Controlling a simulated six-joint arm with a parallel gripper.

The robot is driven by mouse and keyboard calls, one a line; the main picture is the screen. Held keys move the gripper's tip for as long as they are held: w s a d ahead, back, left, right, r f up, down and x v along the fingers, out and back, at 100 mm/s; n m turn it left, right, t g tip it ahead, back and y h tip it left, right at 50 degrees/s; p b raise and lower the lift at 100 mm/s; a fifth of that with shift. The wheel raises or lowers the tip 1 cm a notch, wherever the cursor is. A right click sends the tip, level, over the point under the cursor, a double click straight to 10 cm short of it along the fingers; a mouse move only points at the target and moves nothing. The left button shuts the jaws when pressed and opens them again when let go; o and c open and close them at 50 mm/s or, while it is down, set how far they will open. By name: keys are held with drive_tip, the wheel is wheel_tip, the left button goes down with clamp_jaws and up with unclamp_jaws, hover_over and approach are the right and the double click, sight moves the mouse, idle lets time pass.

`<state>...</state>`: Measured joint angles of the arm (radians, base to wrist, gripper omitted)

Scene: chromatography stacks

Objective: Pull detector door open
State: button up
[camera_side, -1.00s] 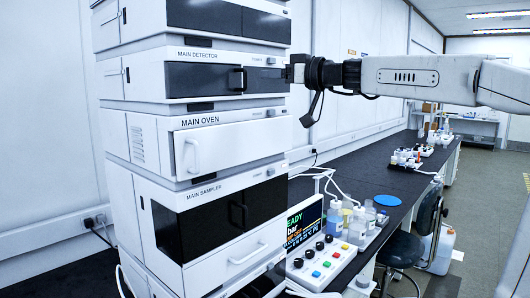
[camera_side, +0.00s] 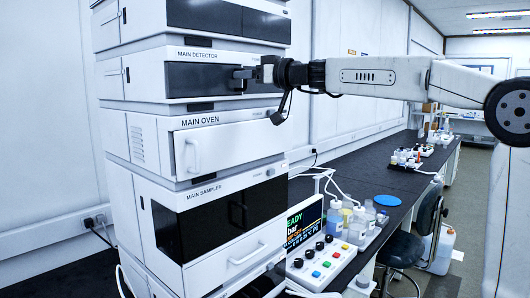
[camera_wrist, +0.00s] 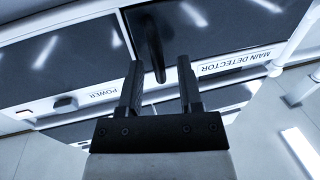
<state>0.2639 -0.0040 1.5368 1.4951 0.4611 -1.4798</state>
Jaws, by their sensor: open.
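The main detector (camera_side: 135,77) is a white module with a dark glossy door (camera_side: 198,77), which looks shut in the side view. A black bar handle (camera_wrist: 153,42) stands on the door in the wrist view. My gripper (camera_side: 240,77) is at the door front in the side view, and its fingers largely hide the handle there. In the wrist view my gripper (camera_wrist: 160,66) is open, with one finger on each side of the handle's near end. The handle looks nearer the left finger. I cannot tell whether either finger touches it.
The main oven (camera_side: 230,145), with a white door handle, sits directly below. The main sampler (camera_side: 220,205) is under that. Another module (camera_side: 228,18) sits above. A control panel (camera_side: 325,262) and bottles (camera_side: 358,225) stand to the right on the dark bench.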

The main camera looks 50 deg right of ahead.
drive_tip(key=shift+w+a, duration=0.1)
drive_tip(key=shift+w, duration=0.3)
clamp_jaws()
drive_tip(key=shift+r, duration=0.1)
idle(1.2)
